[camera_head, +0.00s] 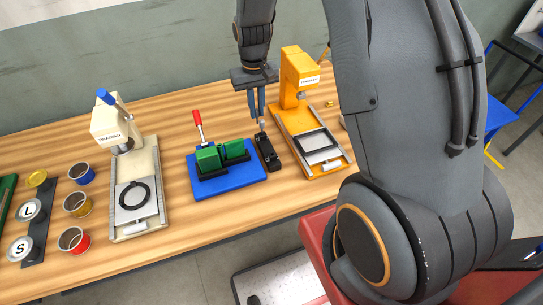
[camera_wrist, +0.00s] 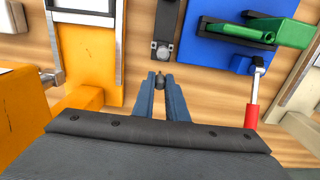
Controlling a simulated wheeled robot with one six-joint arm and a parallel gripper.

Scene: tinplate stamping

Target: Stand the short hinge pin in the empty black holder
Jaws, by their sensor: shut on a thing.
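My gripper (camera_head: 257,116) points down above the back end of the black holder (camera_head: 268,155), between the blue base and the orange press. In the wrist view my gripper (camera_wrist: 160,82) is shut on a small dark grey pin (camera_wrist: 160,84), of which only the end shows. The pin's lower part (camera_head: 262,126) shows small below the fingers in the head view. I cannot tell whether the pin touches the holder.
A blue base (camera_head: 228,181) with green blocks and a red-handled lever (camera_head: 198,120) stands left of the holder. An orange press (camera_head: 300,85) stands close on the right. A cream press (camera_head: 113,125), cups and S and L lids are further left.

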